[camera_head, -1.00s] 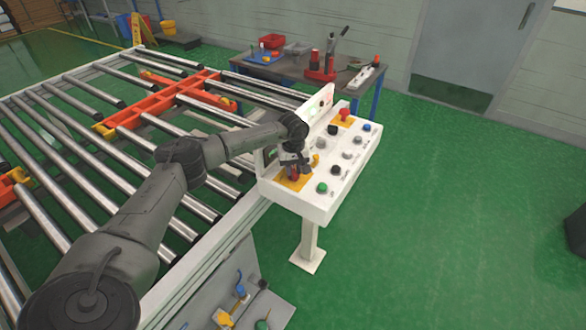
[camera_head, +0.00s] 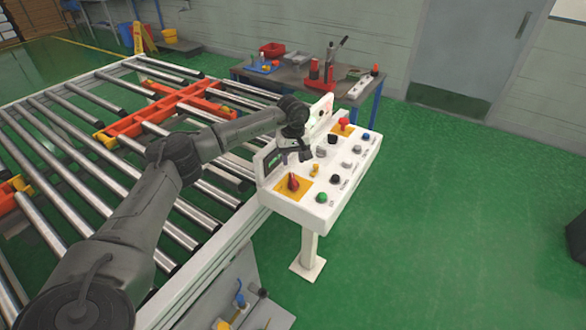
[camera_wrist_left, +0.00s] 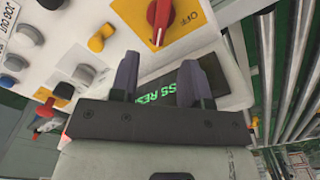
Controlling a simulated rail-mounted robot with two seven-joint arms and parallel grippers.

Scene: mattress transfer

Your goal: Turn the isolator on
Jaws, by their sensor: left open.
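The isolator is a red rotary knob (camera_head: 293,183) on a yellow plate (camera_head: 306,190) at the near left corner of the white control panel. In the left wrist view the red knob (camera_wrist_left: 159,14) shows at the top, with the word OFF beside it on the yellow plate (camera_wrist_left: 194,16). My left gripper (camera_head: 298,157) is open and empty, above the panel's left edge, behind the knob and apart from it. In the left wrist view its two fingers (camera_wrist_left: 158,62) stand apart in front of a small display with green text (camera_wrist_left: 165,86). My right gripper is not in view.
The panel (camera_head: 327,208) also carries a yellow knob (camera_head: 315,170), a green button (camera_head: 321,197), black buttons and a red emergency button (camera_head: 343,122). A roller conveyor with an orange frame (camera_head: 160,112) lies left. A tool table (camera_head: 300,73) stands behind.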

